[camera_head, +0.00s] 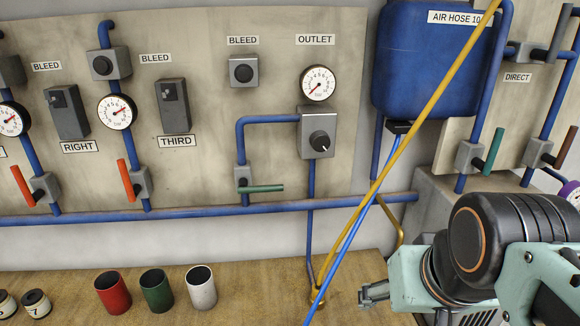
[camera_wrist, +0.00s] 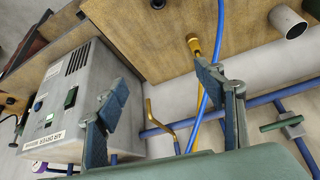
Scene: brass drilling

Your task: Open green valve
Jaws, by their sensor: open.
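The green valve handle (camera_head: 262,188) lies horizontal on its grey valve body (camera_head: 243,178), on a blue pipe under the outlet gauge in the head view. It also shows at the right edge of the wrist view (camera_wrist: 283,124). A second, teal-green handle (camera_head: 494,150) stands near vertical at the right, below the DIRECT label. My gripper (camera_head: 374,292) is low at the right of the head view, right of and below the horizontal green handle and apart from it. In the wrist view my gripper (camera_wrist: 162,92) has its fingers spread with nothing held between them.
A yellow hose (camera_head: 437,95) and a blue hose (camera_head: 345,246) cross in front of the panel, near my gripper. Red (camera_head: 112,292), green (camera_head: 156,292) and white (camera_head: 201,288) cups stand on the wooden bench (camera_head: 255,275). A blue tank (camera_head: 430,70) hangs upper right.

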